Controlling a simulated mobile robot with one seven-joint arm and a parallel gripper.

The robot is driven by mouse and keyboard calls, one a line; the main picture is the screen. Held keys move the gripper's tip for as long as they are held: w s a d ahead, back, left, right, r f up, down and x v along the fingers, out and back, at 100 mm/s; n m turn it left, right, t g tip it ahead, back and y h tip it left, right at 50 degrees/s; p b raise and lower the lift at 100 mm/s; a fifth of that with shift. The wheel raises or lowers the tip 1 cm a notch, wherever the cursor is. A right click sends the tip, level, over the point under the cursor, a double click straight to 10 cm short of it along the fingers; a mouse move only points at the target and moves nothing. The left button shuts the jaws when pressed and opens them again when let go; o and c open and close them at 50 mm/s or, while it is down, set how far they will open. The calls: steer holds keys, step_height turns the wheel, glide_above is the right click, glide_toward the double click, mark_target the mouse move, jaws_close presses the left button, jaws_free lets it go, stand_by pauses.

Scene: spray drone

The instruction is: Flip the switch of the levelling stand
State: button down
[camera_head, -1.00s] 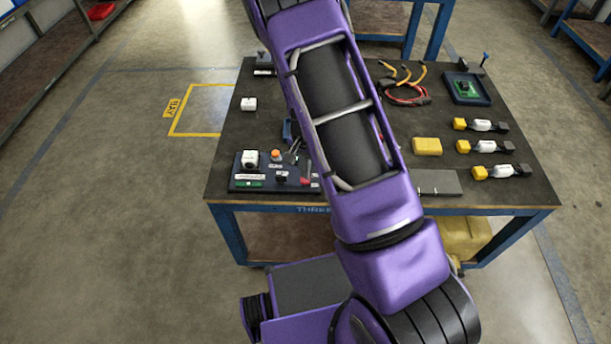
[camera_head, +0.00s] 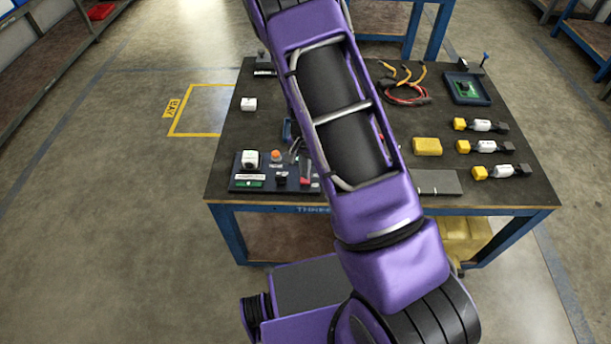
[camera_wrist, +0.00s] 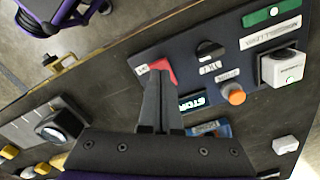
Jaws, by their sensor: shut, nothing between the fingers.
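A dark blue panel (camera_wrist: 215,73) lies on the dark bench top, also seen in the head view (camera_head: 238,177). It carries a red switch lever (camera_wrist: 165,70) with a small white label beside it, a black knob, an orange button and a white block. I take it for the levelling stand; its labels are too small to read surely. My gripper (camera_wrist: 155,77) is shut and empty, its fingertips right at the red lever. Whether they touch it I cannot tell. The fingers hide part of the lever. In the head view my arm covers part of the bench.
On the panel stand the orange button (camera_wrist: 234,94), black knob (camera_wrist: 210,50) and white block (camera_wrist: 281,68). A loose white block (camera_wrist: 285,145) lies nearby. A grey plate (camera_head: 437,182), yellow block (camera_head: 427,146), several yellow-and-white items and cables (camera_head: 405,92) occupy the bench's right side.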

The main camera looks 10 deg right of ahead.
steer(key=shift+f+b, duration=0.8)
steer(key=shift+f, duration=0.2)
stand_by(0.8)
steer(key=shift+r, duration=0.2)
steer(key=shift+r+p, duration=2.6)
steer(key=shift+r, duration=0.8)
